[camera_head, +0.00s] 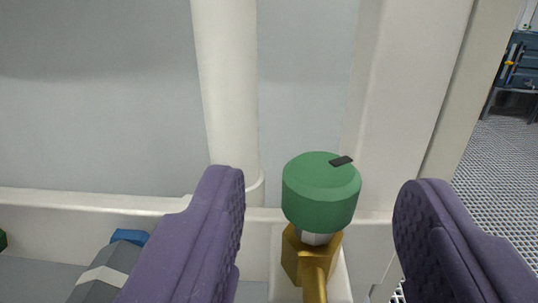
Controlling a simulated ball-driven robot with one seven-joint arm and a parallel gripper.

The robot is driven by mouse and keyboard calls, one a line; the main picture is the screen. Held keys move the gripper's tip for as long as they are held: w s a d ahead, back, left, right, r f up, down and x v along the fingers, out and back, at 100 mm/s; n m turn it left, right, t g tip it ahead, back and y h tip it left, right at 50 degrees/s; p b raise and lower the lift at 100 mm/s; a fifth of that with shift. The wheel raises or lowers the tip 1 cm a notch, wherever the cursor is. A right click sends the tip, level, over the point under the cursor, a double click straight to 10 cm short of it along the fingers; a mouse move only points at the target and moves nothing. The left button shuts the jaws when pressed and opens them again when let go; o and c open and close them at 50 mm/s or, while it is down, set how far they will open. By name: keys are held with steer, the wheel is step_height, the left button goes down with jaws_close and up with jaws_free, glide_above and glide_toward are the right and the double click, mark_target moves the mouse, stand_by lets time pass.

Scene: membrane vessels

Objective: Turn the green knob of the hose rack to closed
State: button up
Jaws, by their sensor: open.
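The green knob (320,198) is a short upright cylinder with a dark pointer mark on its top, toward the right rear edge. It sits on a brass valve body (313,262) with a pipe running toward the bottom of the picture. My gripper (325,200) is open, its two purple padded fingers to the left and right of the knob. The lower part of the valve is cut off by the picture's edge.
A white vertical pipe (226,90) and a white post (405,100) stand behind the knob, with a white horizontal rail (90,202). A dark grey object with a pale band (105,270) and a blue part lie lower left. Grated floor shows at right.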

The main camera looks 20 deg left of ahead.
mark_target(297, 195)
steer(key=x, duration=0.4)
steer(key=shift+b, duration=0.35)
steer(key=c, duration=0.9)
steer(key=shift+r, duration=0.1)
steer(key=shift+c, duration=0.2)
steer(key=shift+h, duration=0.3)
steer(key=shift+m+h, duration=0.7)
steer(key=shift+h, duration=0.1)
steer(key=m+h+b, duration=0.1)
steer(key=m+h, duration=0.1)
steer(key=h, duration=0.1)
steer(key=shift+t, duration=0.3)
steer(key=m+h+b, duration=0.1)
steer(key=h, duration=0.1)
steer(key=m+h+b, duration=0.1)
steer(key=h, duration=0.1)
steer(key=shift+f+m, duration=0.2)
steer(key=shift+m, duration=0.2)
steer(key=shift+r+m+g+h+b, duration=0.1)
steer(key=shift+m+g+h+b, duration=0.5)
steer(key=shift+h, duration=0.7)
